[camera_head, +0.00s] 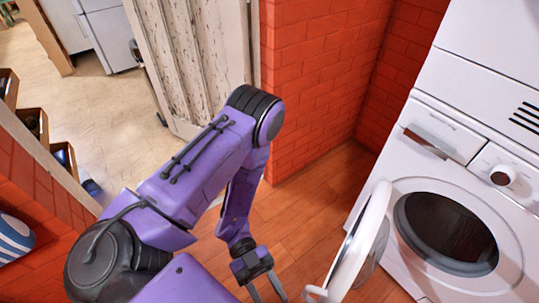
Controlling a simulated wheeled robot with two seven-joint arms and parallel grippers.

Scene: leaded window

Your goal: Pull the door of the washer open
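The white washer (455,185) stands at the right, tilted in the picture. Its round door (362,240) is swung open to the left and seen nearly edge-on, with a white handle part (316,293) at its lower left. The dark drum opening (446,232) is uncovered. My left gripper (268,292) is at the bottom, pointing down, left of the door and apart from it in the picture. Its two fingers are spread with nothing visible between them, and the frame edge is close to their tips. My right gripper is not in view.
A red brick wall (315,75) stands behind the wooden floor (310,205), which is clear between wall and washer. A worn white door (185,50) is at the back. Wooden crates (32,120) stand at the left, and a blue-and-white striped object (14,238) is at the left edge.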

